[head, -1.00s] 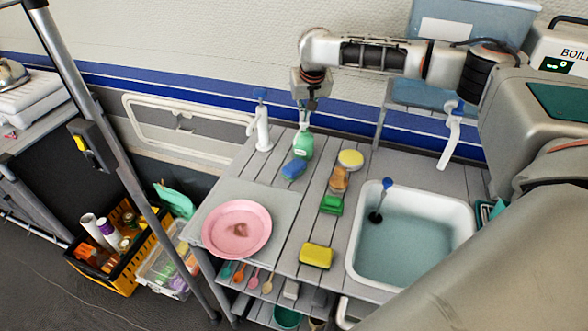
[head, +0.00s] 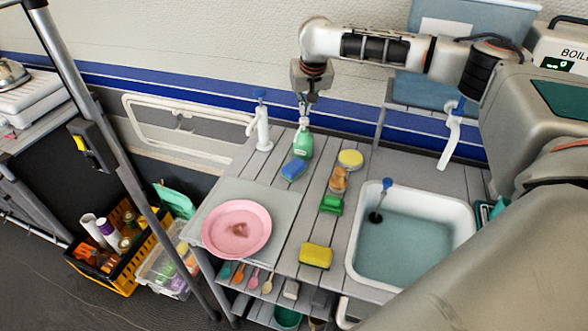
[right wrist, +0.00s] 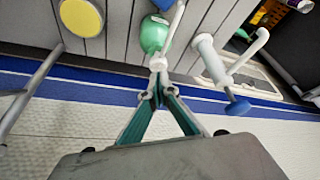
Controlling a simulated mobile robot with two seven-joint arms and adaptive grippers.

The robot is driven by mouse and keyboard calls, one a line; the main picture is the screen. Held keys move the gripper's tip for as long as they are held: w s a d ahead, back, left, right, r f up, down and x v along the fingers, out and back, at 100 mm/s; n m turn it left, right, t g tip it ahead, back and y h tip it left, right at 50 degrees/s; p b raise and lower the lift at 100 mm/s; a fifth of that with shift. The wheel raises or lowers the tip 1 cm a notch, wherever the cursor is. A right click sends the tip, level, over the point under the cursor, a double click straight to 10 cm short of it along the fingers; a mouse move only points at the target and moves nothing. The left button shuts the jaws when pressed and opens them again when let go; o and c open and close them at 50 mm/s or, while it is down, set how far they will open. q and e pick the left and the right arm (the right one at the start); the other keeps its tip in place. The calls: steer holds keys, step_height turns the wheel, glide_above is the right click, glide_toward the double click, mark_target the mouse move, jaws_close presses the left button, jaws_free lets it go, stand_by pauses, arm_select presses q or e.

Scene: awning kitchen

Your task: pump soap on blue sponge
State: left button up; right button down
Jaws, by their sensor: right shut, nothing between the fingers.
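The green soap bottle (head: 303,146) with a white pump stands upright at the back of the slatted counter. The blue sponge (head: 293,169) lies just in front of it, under the spout side. My right gripper (head: 303,99) points down directly above the pump, shut and empty. In the right wrist view, the shut fingertips (right wrist: 160,90) are right at the white pump head (right wrist: 158,63) of the green bottle (right wrist: 154,35); I cannot tell whether they touch it. A bit of the blue sponge (right wrist: 163,4) shows at the top edge there. My left gripper is out of view.
A white tap (head: 262,128) stands close left of the bottle. To the right are a round yellow sponge (head: 350,159), an orange-brown one (head: 339,179) and a green one (head: 331,204). A pink plate (head: 237,229) and a sink (head: 455,215) lie farther forward.

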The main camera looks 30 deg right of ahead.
step_height(320, 180, up, 6)
stand_by(0.6)
stand_by(0.4)
